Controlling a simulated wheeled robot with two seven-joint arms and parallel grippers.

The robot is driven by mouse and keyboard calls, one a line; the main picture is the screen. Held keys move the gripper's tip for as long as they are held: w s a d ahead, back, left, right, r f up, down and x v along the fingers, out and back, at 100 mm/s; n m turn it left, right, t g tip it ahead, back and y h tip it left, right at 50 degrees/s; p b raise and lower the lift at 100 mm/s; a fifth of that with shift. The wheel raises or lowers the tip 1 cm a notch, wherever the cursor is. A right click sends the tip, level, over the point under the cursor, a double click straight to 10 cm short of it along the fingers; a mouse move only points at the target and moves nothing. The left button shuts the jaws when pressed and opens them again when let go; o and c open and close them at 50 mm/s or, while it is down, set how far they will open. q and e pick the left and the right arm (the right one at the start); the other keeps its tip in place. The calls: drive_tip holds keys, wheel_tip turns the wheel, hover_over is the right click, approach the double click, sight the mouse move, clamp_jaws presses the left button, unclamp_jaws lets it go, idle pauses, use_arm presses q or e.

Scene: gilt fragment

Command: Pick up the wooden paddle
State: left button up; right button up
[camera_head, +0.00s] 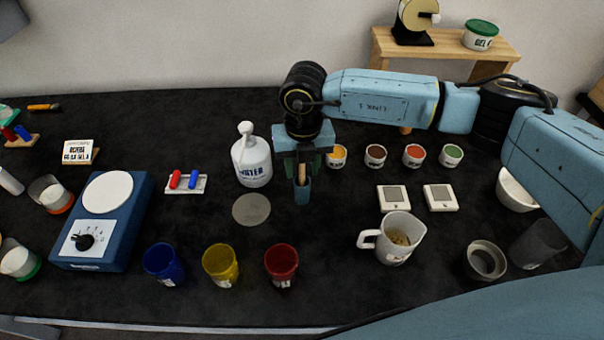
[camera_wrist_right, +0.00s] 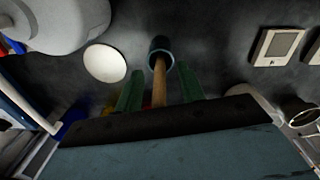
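The wooden paddle (camera_head: 302,172) stands upright in a small blue-grey holder (camera_head: 302,192) near the middle of the table. In the right wrist view its light wooden handle (camera_wrist_right: 159,82) rises out of the dark round holder (camera_wrist_right: 161,50). The paddle's lower end is hidden inside the holder. My right gripper (camera_head: 302,170) points down over the holder. Its green fingers (camera_wrist_right: 160,92) are apart, with the handle between them and a gap on both sides. My left gripper does not show in either view.
A white water bottle (camera_head: 251,160) and a grey disc (camera_head: 251,209) lie just left of the holder. Blue, yellow and red cups (camera_head: 281,264) stand in front. A beaker (camera_head: 398,238) and two white scales (camera_head: 440,197) are to the right. Small pots (camera_head: 375,155) stand behind.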

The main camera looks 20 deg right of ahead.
clamp_jaws()
drive_tip(key=shift+r, duration=0.1)
